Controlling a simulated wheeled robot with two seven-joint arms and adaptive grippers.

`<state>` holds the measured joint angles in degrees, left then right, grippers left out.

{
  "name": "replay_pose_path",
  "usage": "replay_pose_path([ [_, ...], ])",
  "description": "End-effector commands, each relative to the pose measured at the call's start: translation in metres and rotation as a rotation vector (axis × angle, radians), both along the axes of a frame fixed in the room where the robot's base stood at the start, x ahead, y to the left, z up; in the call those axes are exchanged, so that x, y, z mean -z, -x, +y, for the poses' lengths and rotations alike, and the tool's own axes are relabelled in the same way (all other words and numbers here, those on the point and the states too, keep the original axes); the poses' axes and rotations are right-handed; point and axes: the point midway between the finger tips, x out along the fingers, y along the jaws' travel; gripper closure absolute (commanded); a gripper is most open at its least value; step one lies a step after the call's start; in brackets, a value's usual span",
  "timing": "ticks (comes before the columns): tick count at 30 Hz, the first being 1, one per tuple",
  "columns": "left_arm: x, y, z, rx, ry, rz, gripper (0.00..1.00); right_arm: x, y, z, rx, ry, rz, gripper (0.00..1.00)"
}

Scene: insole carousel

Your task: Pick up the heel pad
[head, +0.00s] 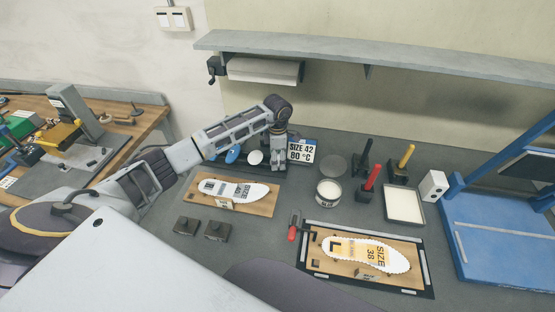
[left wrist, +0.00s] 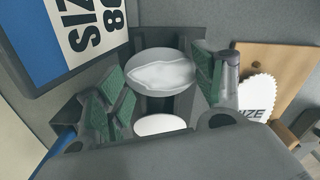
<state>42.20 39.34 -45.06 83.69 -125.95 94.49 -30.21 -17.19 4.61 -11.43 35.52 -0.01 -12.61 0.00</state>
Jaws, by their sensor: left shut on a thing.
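My left gripper (head: 277,160) points down over a dark tray at the back of the bench, beside the sign reading SIZE 42, 80 °C. In the left wrist view its green-padded fingers (left wrist: 160,92) are shut on a pale, rounded heel pad (left wrist: 160,76), which spans the gap between them. A second white rounded pad (left wrist: 160,125) shows nearer the wrist camera. In the head view a white pad (head: 255,157) and a blue pad (head: 232,156) show left of the gripper. Whether the held pad touches the tray is hidden. My right gripper is not in view.
A wooden board (head: 262,209) with a white insole stands in front of the tray. A second board (head: 318,263) bears a size 38 insole. A round tin (head: 328,193), red-handled tool (head: 370,181), white tray (head: 404,205) and blue frame (head: 490,235) stand to the right.

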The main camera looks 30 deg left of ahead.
Motion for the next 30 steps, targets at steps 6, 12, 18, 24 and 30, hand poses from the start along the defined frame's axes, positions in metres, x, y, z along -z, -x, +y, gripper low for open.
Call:
replay_pose_path([
  [6,-0.002,0.000,-0.001,0.001,0.001,0.001,0.41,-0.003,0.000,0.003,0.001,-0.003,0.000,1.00],
  [12,-0.014,-0.001,0.000,0.001,0.001,-0.004,0.41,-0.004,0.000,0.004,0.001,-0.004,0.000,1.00],
  [18,-0.041,-0.001,0.000,0.001,-0.001,-0.004,0.41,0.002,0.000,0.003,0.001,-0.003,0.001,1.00],
  [24,-0.073,-0.001,0.000,0.000,-0.001,-0.003,0.41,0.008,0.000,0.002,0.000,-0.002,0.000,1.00],
  [30,-0.095,0.000,0.000,0.000,0.000,-0.001,0.41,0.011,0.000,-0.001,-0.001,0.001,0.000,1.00],
])
